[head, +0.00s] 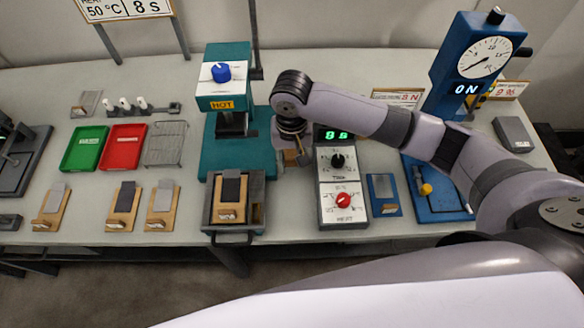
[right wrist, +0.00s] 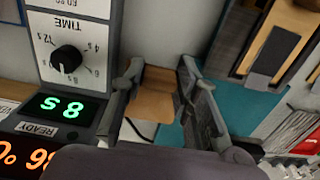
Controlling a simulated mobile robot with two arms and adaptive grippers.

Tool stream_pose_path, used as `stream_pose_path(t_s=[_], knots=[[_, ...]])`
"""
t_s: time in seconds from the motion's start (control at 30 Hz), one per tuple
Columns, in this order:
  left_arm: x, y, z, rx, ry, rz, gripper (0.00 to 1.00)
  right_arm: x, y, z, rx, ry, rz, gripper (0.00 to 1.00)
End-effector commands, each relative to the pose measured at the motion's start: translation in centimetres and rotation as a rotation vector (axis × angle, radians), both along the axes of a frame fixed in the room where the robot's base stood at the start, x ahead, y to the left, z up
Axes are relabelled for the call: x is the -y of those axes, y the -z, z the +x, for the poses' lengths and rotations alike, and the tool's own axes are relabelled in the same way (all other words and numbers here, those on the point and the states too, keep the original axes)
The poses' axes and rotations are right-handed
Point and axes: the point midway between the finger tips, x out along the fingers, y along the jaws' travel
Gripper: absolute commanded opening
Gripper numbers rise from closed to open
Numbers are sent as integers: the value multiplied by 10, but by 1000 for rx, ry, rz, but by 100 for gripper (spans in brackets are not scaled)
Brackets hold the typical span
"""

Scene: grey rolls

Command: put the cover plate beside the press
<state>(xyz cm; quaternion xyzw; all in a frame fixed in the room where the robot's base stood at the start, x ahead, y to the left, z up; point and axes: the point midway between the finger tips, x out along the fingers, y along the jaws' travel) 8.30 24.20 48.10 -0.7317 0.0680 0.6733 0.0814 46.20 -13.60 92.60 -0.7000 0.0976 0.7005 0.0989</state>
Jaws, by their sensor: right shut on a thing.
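My right gripper (head: 295,158) is shut on a tan plate, which I take to be the cover plate (right wrist: 153,98). The fingers sit at either side of it in the right wrist view (right wrist: 159,74). In the head view the plate is mostly hidden by the gripper. The teal press (head: 222,90), with a blue knob and a HOT label, stands just left of the gripper. The gripper is between the press and the control box (head: 343,185). I cannot tell whether the plate touches the table. My left gripper is not in view.
A tray (head: 211,222) with a wooden board and dark pad sits before the press. Several wooden boards (head: 124,203), green (head: 84,148) and red (head: 122,147) trays and a wire rack (head: 165,144) lie to the left. A blue gauge stand (head: 470,62) is at the right.

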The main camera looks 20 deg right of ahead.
Motion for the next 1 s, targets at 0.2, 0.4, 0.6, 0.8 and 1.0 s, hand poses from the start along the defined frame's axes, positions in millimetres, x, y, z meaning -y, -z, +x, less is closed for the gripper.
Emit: stream_pose_path(t_s=[0.2, 0.4, 0.6, 0.8, 1.0], knots=[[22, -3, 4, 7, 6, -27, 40, 0, 20, 0, -2, 0, 0, 6], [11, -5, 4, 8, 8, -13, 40, 0, 49, 0, -2, 1, 0, 6], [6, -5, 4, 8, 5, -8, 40, -1, 56, 0, 0, -1, 1, 6], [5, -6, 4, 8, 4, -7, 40, -1, 57, 0, -1, -1, 1, 6], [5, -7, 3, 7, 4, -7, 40, -1, 62, 0, -1, -1, 1, 6]])
